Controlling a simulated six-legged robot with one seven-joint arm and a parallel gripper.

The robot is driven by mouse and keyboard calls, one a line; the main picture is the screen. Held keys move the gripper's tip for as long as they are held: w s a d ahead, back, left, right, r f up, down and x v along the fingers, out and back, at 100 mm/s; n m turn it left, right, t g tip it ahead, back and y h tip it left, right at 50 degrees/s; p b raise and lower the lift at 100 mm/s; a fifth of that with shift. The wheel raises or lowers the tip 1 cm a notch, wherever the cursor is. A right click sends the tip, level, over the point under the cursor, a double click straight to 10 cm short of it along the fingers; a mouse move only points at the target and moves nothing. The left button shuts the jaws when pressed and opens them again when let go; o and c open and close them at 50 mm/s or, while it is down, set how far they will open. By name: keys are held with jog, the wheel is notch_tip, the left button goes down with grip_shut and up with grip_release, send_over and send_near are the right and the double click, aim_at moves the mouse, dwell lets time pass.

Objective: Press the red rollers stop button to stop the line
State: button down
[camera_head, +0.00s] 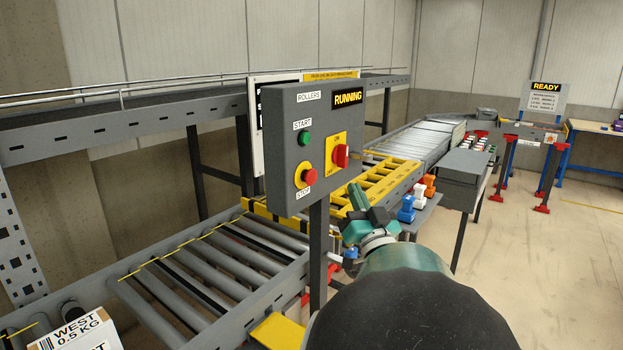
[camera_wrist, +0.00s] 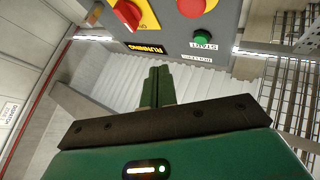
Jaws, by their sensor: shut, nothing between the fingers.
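The grey control panel (camera_head: 281,160) stands on a dark post beside the roller line. The red stop button (camera_head: 308,176) sits on a round yellow base at its lower left, labelled STOP. It shows partly at the top edge of the wrist view (camera_wrist: 192,6), where the panel is upside down. The green start button (camera_head: 304,138) is above it, and a red rotary switch (camera_head: 340,155) is on a yellow plate to its right. The panel display (camera_head: 347,98) reads RUNNING. My gripper (camera_head: 356,192) is shut and empty, apart from the button, right of it and lower; its fingers also show in the wrist view (camera_wrist: 159,72).
The roller conveyor (camera_head: 215,255) runs behind the panel post. A box (camera_head: 75,333) labelled WEST 0.5 KG is at lower left. A yellow frame (camera_head: 380,183) and blue and orange items (camera_head: 407,208) lie behind my gripper. Open floor (camera_head: 540,270) is at right.

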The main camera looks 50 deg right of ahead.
send_near(316, 173)
jog(key=shift+s+d+r+x, duration=0.1)
jog(key=shift+s+d+x, duration=0.05)
jog(key=shift+x, duration=0.7)
jog(key=shift+s+d+r+x, duration=0.1)
jog(key=shift+s+d+x, duration=0.05)
jog(key=shift+x, duration=0.75)
jog(key=shift+s+d+r+x, duration=0.1)
jog(key=shift+d+x, duration=0.05)
jog(key=shift+x, duration=0.7)
jog(key=shift+w, duration=0.45)
jog(key=shift+w+a, duration=0.15)
jog(key=shift+w, duration=0.35)
dwell(0.5)
jog(key=shift+s, duration=0.95)
jog(key=s, duration=0.5)
jog(key=shift+d, duration=0.35)
